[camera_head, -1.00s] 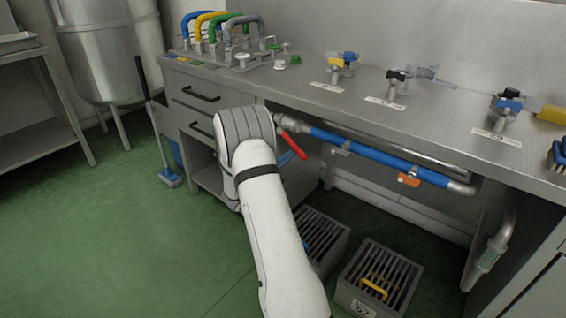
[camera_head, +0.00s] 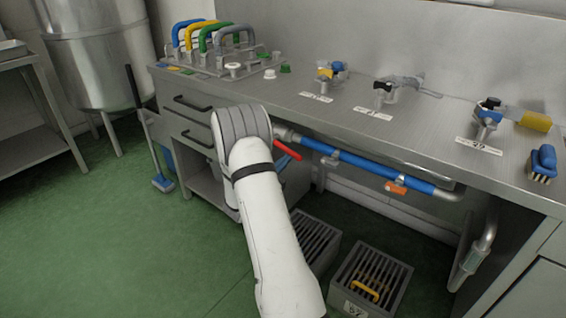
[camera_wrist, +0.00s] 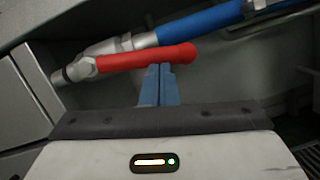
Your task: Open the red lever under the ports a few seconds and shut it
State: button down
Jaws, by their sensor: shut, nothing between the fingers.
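The red lever (camera_head: 287,149) sits on a valve at the left end of the blue pipe (camera_head: 360,163), under the bench front. In the wrist view the red lever (camera_wrist: 140,59) runs from the metal valve (camera_wrist: 85,66) to a rounded right end, at a small angle to the pipe. My gripper (camera_wrist: 158,68) is shut and empty. Its blue-grey fingertips are at the lower edge of the lever, near its free end; whether they touch it I cannot tell. In the head view my arm mostly hides the gripper. Three ports (camera_head: 487,120) with valves and labels stand on the bench top.
Grey grated boxes (camera_head: 372,278) stand on the floor under the bench; one has a yellow handle. An orange tag (camera_head: 396,187) hangs on the pipe. Drawers (camera_head: 190,120) lie left of the valve. A blue brush (camera_head: 543,163) lies on the bench.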

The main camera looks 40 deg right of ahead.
jog(key=f+b+v, duration=0.1)
jog(key=f+v, duration=0.1)
jog(key=v, duration=1.1)
jog(key=shift+w+d+f, duration=0.35)
jog(key=shift+f, duration=0.05)
jog(key=s+a+r+m+g+y+p, duration=0.1)
jog(key=s+r+m+g+y+p, duration=0.35)
jog(key=s+r, duration=0.45)
jog(key=s+a+r+m+g+y+p, duration=0.1)
jog(key=s+r+m+g+y+p, duration=0.35)
jog(key=r, duration=0.75)
jog(key=s+a+r+m+t+y+p, duration=0.3)
jog(key=s+a+r+m+y+p, duration=0.1)
jog(key=a+r+p, duration=0.3)
jog(key=s+a+r+m+t+y+p, duration=0.3)
jog(key=s+a+r+y+p, duration=0.4)
jog(key=a+r, duration=0.3)
jog(key=shift+s+a+m+t+p, duration=0.35)
jog(key=shift+a+m, duration=0.35)
jog(key=shift+a, duration=0.25)
jog(key=shift+d, duration=0.1)
